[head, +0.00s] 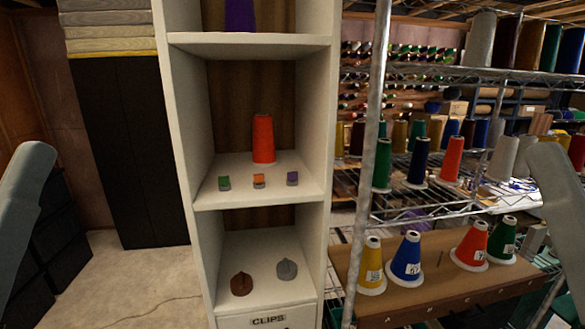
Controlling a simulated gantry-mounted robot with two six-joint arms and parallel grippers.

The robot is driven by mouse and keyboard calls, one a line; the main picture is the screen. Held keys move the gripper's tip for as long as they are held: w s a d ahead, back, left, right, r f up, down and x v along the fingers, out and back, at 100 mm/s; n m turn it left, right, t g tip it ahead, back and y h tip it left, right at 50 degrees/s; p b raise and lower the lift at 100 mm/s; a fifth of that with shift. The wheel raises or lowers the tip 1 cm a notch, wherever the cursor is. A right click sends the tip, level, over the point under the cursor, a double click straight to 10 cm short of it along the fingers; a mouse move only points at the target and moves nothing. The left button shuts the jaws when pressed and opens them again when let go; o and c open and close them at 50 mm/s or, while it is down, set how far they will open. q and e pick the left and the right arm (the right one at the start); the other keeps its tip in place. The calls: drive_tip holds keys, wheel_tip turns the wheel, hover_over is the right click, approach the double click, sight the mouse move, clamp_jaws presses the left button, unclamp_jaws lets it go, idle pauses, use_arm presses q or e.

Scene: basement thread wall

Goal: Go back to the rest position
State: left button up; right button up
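Parts of my two arms show at the picture's sides. A grey link of my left arm comes in at the left edge, and a grey link of my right arm comes in at the right edge. Neither gripper is in the picture, so I cannot see what they hold. Both visible links are apart from the shelves in the picture.
A white shelf unit (183,160) holds a red cone (263,138), several small clips and two lumps, brown (241,284) and grey (287,269). Right, a wire rack (376,120) holds thread cones above a brown board (400,302) with yellow, blue, red and green cones. Floor (130,275) is open at left.

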use_arm(q)
wheel_tip(320, 180, up, 26)
drive_tip(key=p, duration=2.2)
use_arm(e)
wheel_tip(320, 180, up, 26)
use_arm(q)
drive_tip(key=shift+f, duration=0.2)
use_arm(e)
drive_tip(key=shift+f, duration=0.2)
